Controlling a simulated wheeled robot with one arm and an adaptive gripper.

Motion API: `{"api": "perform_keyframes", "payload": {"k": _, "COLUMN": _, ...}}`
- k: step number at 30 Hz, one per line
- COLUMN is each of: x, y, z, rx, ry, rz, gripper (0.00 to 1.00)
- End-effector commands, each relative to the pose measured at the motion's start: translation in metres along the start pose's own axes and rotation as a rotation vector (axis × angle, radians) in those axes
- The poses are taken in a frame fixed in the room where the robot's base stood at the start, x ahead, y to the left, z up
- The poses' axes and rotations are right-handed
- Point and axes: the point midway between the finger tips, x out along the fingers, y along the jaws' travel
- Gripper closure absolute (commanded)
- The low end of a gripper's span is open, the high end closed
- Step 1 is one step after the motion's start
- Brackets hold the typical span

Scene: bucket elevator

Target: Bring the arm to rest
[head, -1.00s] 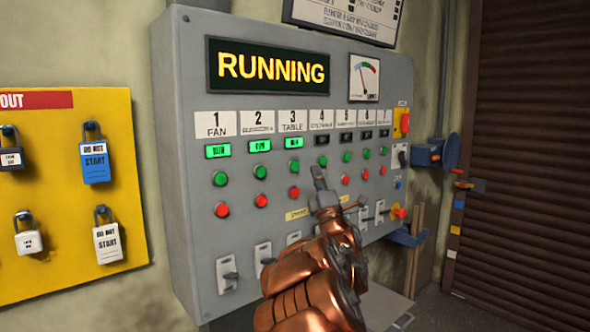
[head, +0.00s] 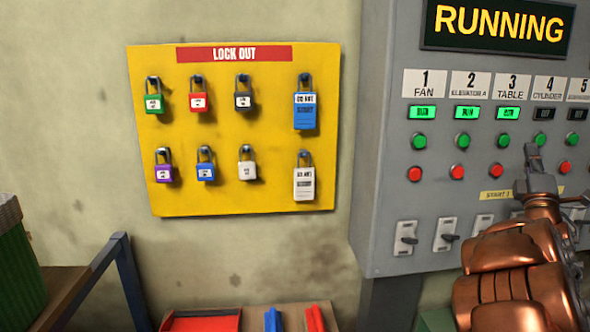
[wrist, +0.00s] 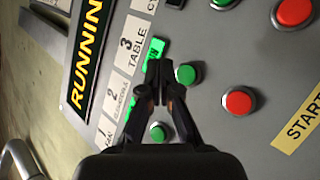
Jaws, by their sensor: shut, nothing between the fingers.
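My gripper (head: 531,151) is at the right of the head view, at the end of my copper-coloured arm, in front of the grey control panel (head: 385,190). In the wrist view my gripper (wrist: 157,80) has its fingers together with nothing between them. Its tips appear near the table column's lit indicator and a green button (wrist: 185,75); I cannot tell whether they touch the panel. The sign (head: 499,22) reads RUNNING. The fan, elevator and table indicators are lit green.
A yellow lock-out board (head: 230,130) with several padlocks hangs on the wall left of the panel. Below it are a red tray (head: 205,322) and blue and red tools. A green container (head: 20,270) stands at the lower left. Switches (head: 407,237) line the panel's lower part.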

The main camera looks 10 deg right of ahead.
Motion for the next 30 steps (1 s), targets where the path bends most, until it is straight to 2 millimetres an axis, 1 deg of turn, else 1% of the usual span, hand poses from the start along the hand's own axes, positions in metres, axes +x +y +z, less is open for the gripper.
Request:
{"api": "perform_keyframes", "payload": {"k": 1, "x": 0.003, "y": 0.003, "z": -0.005, "rx": 0.027, "ry": -0.012, "rz": -0.027, "gripper": 1.0}}
{"api": "perform_keyframes", "payload": {"k": 3, "x": 0.004, "y": 0.0, "z": -0.008, "rx": 0.081, "ry": -0.045, "rz": -0.089, "gripper": 1.0}}
{"api": "perform_keyframes", "payload": {"k": 7, "x": -0.002, "y": -0.009, "z": -0.018, "rx": 0.204, "ry": -0.124, "rz": -0.235, "gripper": 1.0}}
{"api": "perform_keyframes", "payload": {"k": 10, "x": -0.015, "y": -0.018, "z": -0.028, "rx": 0.303, "ry": -0.19, "rz": -0.349, "gripper": 1.0}}
{"api": "perform_keyframes", "payload": {"k": 14, "x": -0.038, "y": -0.027, "z": -0.044, "rx": 0.428, "ry": -0.277, "rz": -0.499, "gripper": 1.0}}
{"api": "perform_keyframes", "payload": {"k": 17, "x": -0.062, "y": -0.034, "z": -0.061, "rx": 0.521, "ry": -0.342, "rz": -0.617, "gripper": 1.0}}
{"api": "perform_keyframes", "payload": {"k": 20, "x": -0.09, "y": -0.037, "z": -0.08, "rx": 0.612, "ry": -0.41, "rz": -0.737, "gripper": 1.0}}
{"api": "perform_keyframes", "payload": {"k": 21, "x": -0.104, "y": -0.039, "z": -0.088, "rx": 0.645, "ry": -0.439, "rz": -0.791, "gripper": 1.0}}
{"api": "perform_keyframes", "payload": {"k": 23, "x": -0.126, "y": -0.041, "z": -0.101, "rx": 0.692, "ry": -0.481, "rz": -0.868, "gripper": 1.0}}
{"api": "perform_keyframes", "payload": {"k": 26, "x": -0.163, "y": -0.038, "z": -0.124, "rx": 0.764, "ry": -0.55, "rz": -0.997, "gripper": 1.0}}
{"api": "perform_keyframes", "payload": {"k": 27, "x": -0.179, "y": -0.037, "z": -0.133, "rx": 0.788, "ry": -0.576, "rz": -1.049, "gripper": 1.0}}
{"api": "perform_keyframes", "payload": {"k": 29, "x": -0.204, "y": -0.033, "z": -0.147, "rx": 0.821, "ry": -0.617, "rz": -1.13, "gripper": 1.0}}
{"api": "perform_keyframes", "payload": {"k": 30, "x": -0.222, "y": -0.029, "z": -0.156, "rx": 0.841, "ry": -0.645, "rz": -1.184, "gripper": 1.0}}
